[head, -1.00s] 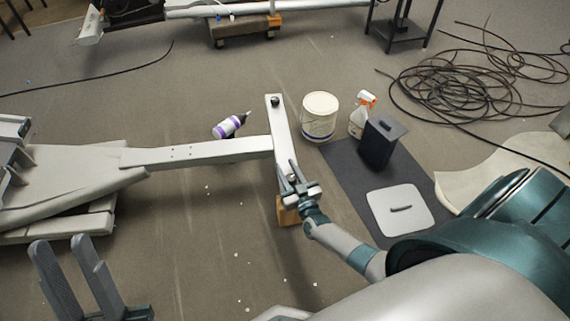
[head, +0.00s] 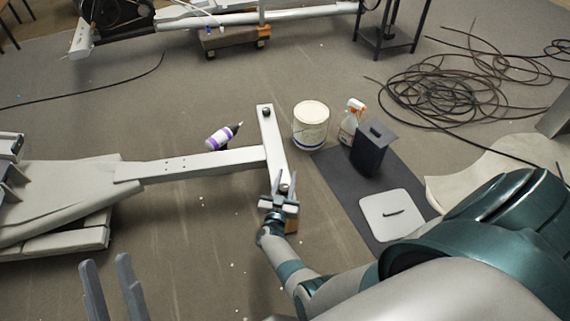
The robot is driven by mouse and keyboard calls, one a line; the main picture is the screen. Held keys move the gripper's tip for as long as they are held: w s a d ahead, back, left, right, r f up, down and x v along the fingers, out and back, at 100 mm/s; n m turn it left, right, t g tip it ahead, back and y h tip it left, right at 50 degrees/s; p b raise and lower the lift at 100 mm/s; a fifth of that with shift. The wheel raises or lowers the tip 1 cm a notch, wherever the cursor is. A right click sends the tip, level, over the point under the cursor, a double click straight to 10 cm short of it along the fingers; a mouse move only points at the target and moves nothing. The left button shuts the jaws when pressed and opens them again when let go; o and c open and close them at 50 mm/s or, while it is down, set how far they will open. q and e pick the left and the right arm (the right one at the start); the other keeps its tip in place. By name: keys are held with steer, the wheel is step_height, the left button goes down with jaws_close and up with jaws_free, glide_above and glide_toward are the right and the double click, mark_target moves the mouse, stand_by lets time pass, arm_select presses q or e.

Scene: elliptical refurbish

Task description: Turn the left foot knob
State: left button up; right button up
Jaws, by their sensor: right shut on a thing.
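A grey T-shaped frame lies over the floor, its long beam (head: 205,163) ending in a crossbar (head: 271,138). A dark foot knob (head: 266,112) sits at the crossbar's far end. A second foot knob (head: 284,187) is at the near end, mostly hidden between the fingers of my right gripper (head: 284,177). The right gripper is shut on this near knob, its fingers pointing away from me along the crossbar. My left gripper (head: 110,285) is at the bottom left, fingers apart and empty, away from the frame.
A dark mat (head: 345,193) holds a white lid (head: 391,215). Cables (head: 440,95) lie at right.

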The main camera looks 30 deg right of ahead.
arm_select(q)
steer(key=shift+r, duration=0.1)
arm_select(e)
steer(key=shift+w+d+r, duration=0.1)
steer(key=shift+r, duration=0.05)
steer(key=o, duration=1.1)
steer(key=shift+c, duration=0.2)
